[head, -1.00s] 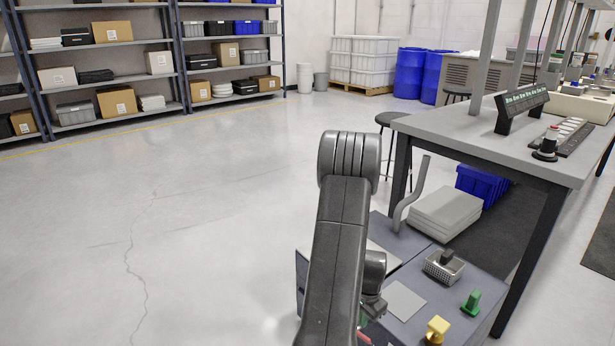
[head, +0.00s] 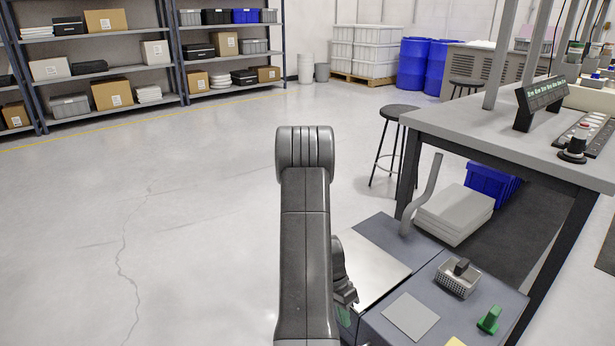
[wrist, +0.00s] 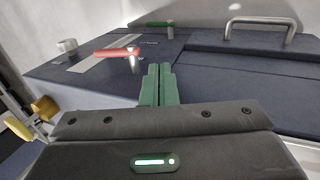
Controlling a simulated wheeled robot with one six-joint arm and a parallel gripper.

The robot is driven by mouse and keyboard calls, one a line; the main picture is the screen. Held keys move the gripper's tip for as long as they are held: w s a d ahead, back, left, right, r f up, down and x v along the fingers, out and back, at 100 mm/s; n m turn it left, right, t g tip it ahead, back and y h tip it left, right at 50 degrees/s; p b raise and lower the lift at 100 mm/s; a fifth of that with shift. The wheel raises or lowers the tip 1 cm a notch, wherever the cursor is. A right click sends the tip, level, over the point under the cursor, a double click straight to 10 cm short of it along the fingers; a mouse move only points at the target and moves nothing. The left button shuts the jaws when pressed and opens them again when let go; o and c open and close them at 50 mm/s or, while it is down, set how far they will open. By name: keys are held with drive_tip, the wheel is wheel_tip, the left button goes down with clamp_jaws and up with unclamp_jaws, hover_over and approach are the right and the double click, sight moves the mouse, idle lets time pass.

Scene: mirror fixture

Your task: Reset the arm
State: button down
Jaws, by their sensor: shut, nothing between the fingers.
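My arm (head: 305,240) stands upright in the lower middle of the head view and hides most of my gripper there. In the wrist view my gripper (wrist: 159,70) shows two green fingers pressed together with nothing between them. They point toward a dark blue-grey fixture (wrist: 215,65). A lever with a red handle (wrist: 118,53) is just left of the fingertips. A lever with a green handle (wrist: 160,24) and a silver U-shaped handle (wrist: 262,22) are farther back. Whether the fingers touch the fixture I cannot tell.
A workbench (head: 500,135) and a black stool (head: 400,112) stand to the right. Open floor (head: 170,220) lies to the left.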

drive_tip(key=p+v, duration=0.2)
drive_tip(key=v, duration=0.7)
drive_tip(key=shift+p, duration=0.35)
drive_tip(key=shift+s+r, duration=0.1)
drive_tip(key=shift+r, duration=0.1)
